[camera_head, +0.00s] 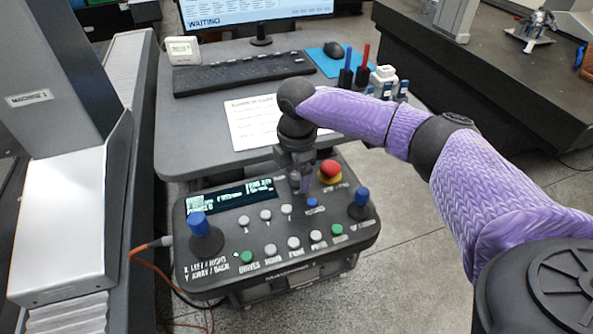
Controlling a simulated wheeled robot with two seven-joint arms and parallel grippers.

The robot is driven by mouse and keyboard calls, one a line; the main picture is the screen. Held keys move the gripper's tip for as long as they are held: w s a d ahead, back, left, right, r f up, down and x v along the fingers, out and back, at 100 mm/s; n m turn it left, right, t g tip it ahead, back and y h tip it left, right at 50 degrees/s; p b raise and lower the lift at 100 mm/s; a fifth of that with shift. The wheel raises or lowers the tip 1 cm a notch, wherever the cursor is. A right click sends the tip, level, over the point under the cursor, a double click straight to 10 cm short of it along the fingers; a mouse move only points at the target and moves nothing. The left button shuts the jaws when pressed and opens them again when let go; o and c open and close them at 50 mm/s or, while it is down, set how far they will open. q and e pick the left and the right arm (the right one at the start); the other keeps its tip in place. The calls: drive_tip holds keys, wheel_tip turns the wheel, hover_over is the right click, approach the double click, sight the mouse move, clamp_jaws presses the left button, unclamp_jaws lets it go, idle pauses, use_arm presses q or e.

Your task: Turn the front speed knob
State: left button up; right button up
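The control panel (270,276) is a dark box with a lit display (232,198), two blue-topped joysticks, a red stop button (330,169) and rows of round buttons. My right gripper (301,188) points down over the panel's upper middle, between the display and the red stop button. Its fingers are small and dark here, and I cannot tell whether they are apart or closed, or whether they touch anything. I cannot make out the front speed knob; the gripper hides part of the panel there. My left gripper is not in view.
A desk (180,130) behind the panel holds a keyboard (245,73), a paper sheet (255,122), a monitor and a mouse (333,50) on a blue mat. A grey machine (65,215) stands close at left. An orange cable (148,246) runs from the panel's left side.

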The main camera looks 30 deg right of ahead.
clamp_jaws()
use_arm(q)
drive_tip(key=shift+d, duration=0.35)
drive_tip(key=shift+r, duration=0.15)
use_arm(e)
drive_tip(key=shift+r+m+p, duration=0.15)
drive_tip(key=shift+m+p, duration=0.15)
drive_tip(key=shift+p, duration=0.4)
drive_tip(key=m+p, duration=0.4)
drive_tip(key=p, duration=0.2)
drive_tip(key=shift+r+m, duration=0.1)
drive_tip(key=shift+m, duration=0.2)
drive_tip(key=shift+m+p, duration=0.95)
drive_tip(key=shift+m, duration=0.25)
use_arm(q)
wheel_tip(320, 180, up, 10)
drive_tip(key=p, duration=0.1)
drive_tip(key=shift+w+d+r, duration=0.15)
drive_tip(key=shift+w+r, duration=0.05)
use_arm(e)
drive_tip(key=shift+f+m, duration=0.2)
drive_tip(key=shift+m, duration=0.9)
